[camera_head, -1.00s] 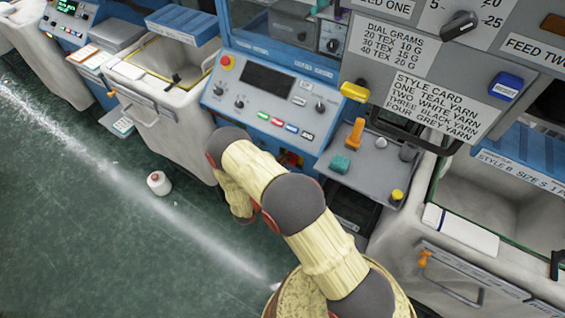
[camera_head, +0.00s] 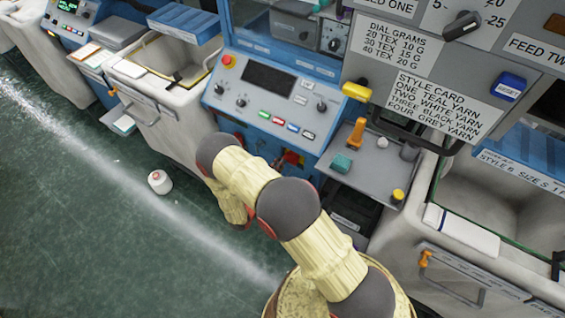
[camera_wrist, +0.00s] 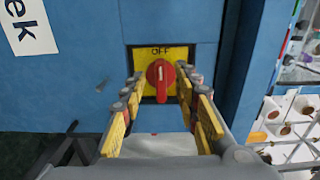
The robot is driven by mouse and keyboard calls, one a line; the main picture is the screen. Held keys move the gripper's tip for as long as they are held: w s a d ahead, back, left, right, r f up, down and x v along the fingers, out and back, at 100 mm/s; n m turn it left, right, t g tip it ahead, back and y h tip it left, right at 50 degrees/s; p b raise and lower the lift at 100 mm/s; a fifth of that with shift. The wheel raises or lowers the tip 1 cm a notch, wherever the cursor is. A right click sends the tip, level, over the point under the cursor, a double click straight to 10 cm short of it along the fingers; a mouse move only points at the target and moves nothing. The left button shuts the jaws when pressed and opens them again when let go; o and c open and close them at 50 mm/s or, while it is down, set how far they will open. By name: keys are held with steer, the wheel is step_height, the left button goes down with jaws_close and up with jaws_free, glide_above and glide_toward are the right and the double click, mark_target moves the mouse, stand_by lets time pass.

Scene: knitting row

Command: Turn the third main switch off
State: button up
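In the wrist view a red rotary switch (camera_wrist: 161,82) sits on a yellow plate (camera_wrist: 178,53) marked OFF at its top, on a blue panel. Its handle looks upright, with a pale line pointing toward the OFF mark. My gripper (camera_wrist: 161,84) is open, with one finger on each side of the red handle and a gap to each. I cannot tell how far the tips are from the plate. In the head view the red part of the switch (camera_head: 291,157) shows low on the blue machine; my gripper is mostly hidden behind my arm.
Above the switch is a blue control panel (camera_head: 255,104) with knobs and coloured buttons.

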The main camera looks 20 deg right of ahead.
steer(key=v, duration=0.8)
steer(key=shift+s+a, duration=0.2)
